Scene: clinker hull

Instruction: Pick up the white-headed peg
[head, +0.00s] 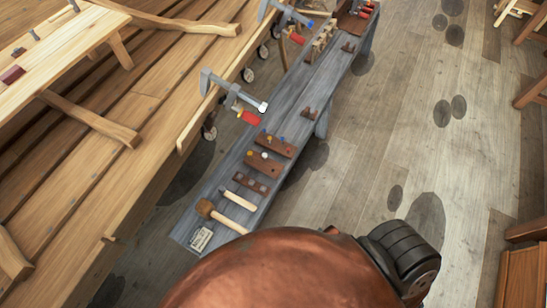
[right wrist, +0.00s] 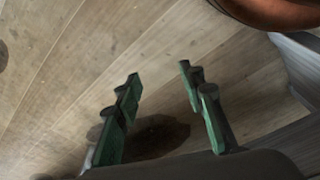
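The white-headed peg (head: 264,155) is a small white dot standing in a brown wooden block (head: 261,164) on a long grey-blue bench. A yellow-headed peg (head: 250,153) stands to its left in the same block. My right gripper (right wrist: 160,72) is open and empty in the right wrist view, with its green fingers apart over the wooden floor. The peg does not show in that view. Neither gripper shows in the head view, and my left gripper is in no view.
Another block (head: 274,148) with blue and yellow heads lies just beyond. A dark holed block (head: 252,183), a chisel (head: 240,200) and a mallet (head: 222,215) lie nearer. Clamps (head: 230,90) overhang the bench from the hull planks (head: 100,180). Floor (head: 370,140) right of the bench is clear.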

